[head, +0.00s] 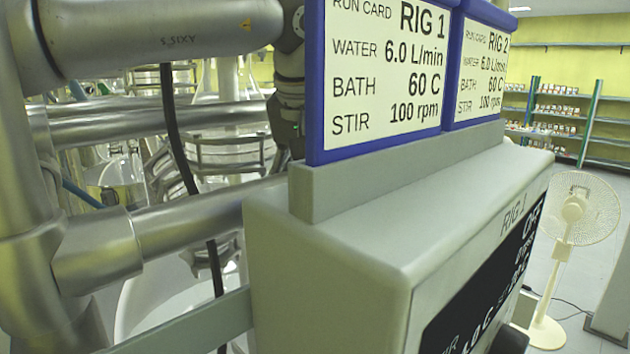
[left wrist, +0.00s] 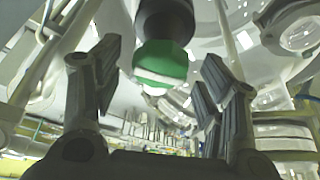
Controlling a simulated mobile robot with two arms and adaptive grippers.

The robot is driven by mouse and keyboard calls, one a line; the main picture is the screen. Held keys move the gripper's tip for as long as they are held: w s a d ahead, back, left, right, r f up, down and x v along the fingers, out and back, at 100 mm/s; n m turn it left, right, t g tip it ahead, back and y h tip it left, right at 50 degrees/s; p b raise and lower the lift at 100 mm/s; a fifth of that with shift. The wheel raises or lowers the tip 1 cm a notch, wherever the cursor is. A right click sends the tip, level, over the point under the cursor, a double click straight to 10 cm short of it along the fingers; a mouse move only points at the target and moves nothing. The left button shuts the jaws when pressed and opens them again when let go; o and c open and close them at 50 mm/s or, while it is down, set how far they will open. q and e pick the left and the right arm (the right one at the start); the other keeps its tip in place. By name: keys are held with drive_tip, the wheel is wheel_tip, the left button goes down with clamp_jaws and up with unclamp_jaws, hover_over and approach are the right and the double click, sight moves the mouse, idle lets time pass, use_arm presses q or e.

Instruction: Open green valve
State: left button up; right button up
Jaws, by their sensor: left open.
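The green valve (left wrist: 160,60) shows in the left wrist view as a green knob with a pale band, on the end of a dark cylindrical stem. My left gripper (left wrist: 158,82) is open, with one dark finger to the left of the knob and the other to the right. The knob appears in the gap near the fingertips, and neither finger visibly touches it. I cannot tell how deep it sits between them. My right gripper is in neither view.
A grey control box (head: 350,235) with the RIG 1 card (head: 385,75) and RIG 2 card (head: 482,70) on top fills the head view's middle. Metal pipes and glassware (head: 125,170) crowd the left. A white fan (head: 575,210) stands on open floor at right.

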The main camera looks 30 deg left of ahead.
use_arm(q)
drive_tip(key=v, duration=1.2)
drive_tip(key=shift+s, duration=0.1)
drive_tip(key=shift+f, duration=0.1)
drive_tip(key=w+a+n+h, duration=0.1)
drive_tip(key=a+n+h, duration=0.3)
drive_tip(key=n, duration=2.1)
drive_tip(key=shift+g, duration=0.3)
drive_tip(key=x, duration=1.1)
drive_tip(key=shift+w+a+f, duration=0.1)
drive_tip(key=shift+a+f, duration=0.05)
drive_tip(key=shift+f, duration=0.25)
